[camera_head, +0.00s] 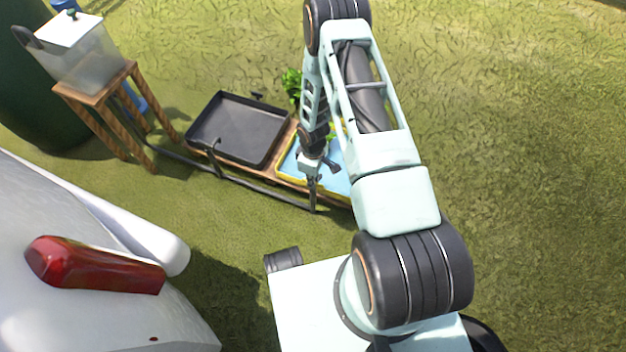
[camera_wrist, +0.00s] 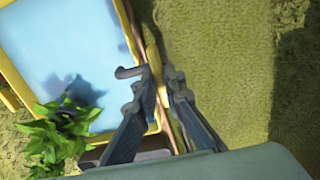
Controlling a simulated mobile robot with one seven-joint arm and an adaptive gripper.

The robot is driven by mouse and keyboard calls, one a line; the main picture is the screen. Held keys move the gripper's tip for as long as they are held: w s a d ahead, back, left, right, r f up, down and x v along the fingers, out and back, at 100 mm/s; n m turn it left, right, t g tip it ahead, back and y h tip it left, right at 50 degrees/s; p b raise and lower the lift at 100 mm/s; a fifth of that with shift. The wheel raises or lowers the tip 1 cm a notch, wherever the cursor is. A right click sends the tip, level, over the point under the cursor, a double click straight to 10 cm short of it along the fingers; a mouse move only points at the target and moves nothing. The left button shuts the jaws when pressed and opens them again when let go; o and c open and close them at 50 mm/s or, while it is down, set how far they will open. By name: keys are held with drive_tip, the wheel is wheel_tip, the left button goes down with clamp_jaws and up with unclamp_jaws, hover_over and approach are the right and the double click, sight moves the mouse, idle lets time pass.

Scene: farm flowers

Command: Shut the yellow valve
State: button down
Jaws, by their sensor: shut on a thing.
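The yellow valve (camera_wrist: 151,48) shows in the wrist view as a narrow yellow piece along the outer side of a yellow-rimmed blue tray. My gripper (camera_wrist: 160,75) has its two fingers on either side of it and is shut on it. The fingers hide part of the valve, so its exact angle is hard to tell. In the head view my gripper (camera_head: 312,197) points down at the front edge of the blue tray (camera_head: 335,180). The valve cannot be made out there.
A black tray (camera_head: 237,130) lies left of the blue one on a wooden stand, with a dark pipe (camera_head: 262,188) along its front. A clear tank (camera_head: 75,55) stands on a wooden stool (camera_head: 95,97). A leafy plant (camera_wrist: 60,135) is beside the blue tray. Open grass lies right.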

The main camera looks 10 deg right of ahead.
idle(0.3)
drive_tip(key=c, duration=2)
unclamp_jaws()
drive_tip(key=shift+r, duration=0.15)
wheel_tip(320, 180, up, 12)
drive_tip(key=shift+f, duration=0.1)
drive_tip(key=shift+d, duration=0.1)
